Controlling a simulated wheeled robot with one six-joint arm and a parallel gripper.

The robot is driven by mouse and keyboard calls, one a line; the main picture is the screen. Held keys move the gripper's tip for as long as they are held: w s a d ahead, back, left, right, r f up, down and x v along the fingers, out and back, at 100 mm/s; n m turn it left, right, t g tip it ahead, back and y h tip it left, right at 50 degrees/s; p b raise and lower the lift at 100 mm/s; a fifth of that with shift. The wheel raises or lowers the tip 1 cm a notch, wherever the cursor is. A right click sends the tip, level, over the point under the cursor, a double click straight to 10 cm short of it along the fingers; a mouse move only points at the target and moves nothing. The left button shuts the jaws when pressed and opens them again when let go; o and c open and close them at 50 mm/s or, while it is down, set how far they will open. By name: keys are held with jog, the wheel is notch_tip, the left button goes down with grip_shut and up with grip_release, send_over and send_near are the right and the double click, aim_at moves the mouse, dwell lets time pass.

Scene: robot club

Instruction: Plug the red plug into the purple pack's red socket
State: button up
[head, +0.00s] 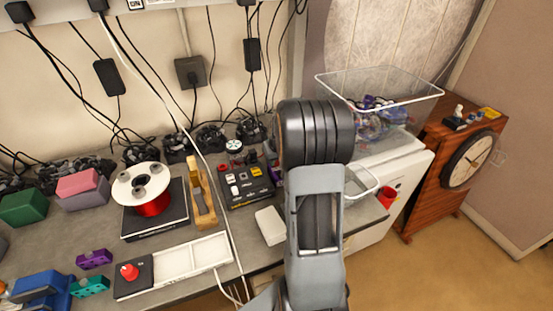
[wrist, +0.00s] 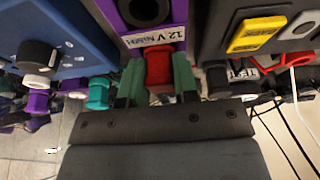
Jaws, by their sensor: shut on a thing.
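In the wrist view my gripper (wrist: 158,82) has its two green-tipped fingers closed on the sides of the red plug (wrist: 158,66). The purple pack (wrist: 176,12) is just beyond, with a white "12 V NiMH" label and a dark round opening at the top edge. The red plug is right at the label's lower edge. I cannot tell whether it touches the pack or sits in a socket; no red socket shows clearly. In the head view my arm hides the gripper, the plug and most of the pack, leaving a purple sliver (head: 277,174).
A dark panel box with a yellow switch (wrist: 257,34) stands close on the right in the wrist view, a blue box (wrist: 60,40) on the left. In the head view, a red wire spool (head: 152,205), wooden stand (head: 201,195) and white block (head: 270,226) crowd the bench.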

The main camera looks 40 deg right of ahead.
jog(key=shift+f, duration=0.1)
dwell(0.3)
jog(key=o, duration=1)
jog(key=shift+c, duration=0.2)
jog(key=shift+b+v, duration=0.55)
jog(key=shift+v, duration=3.2)
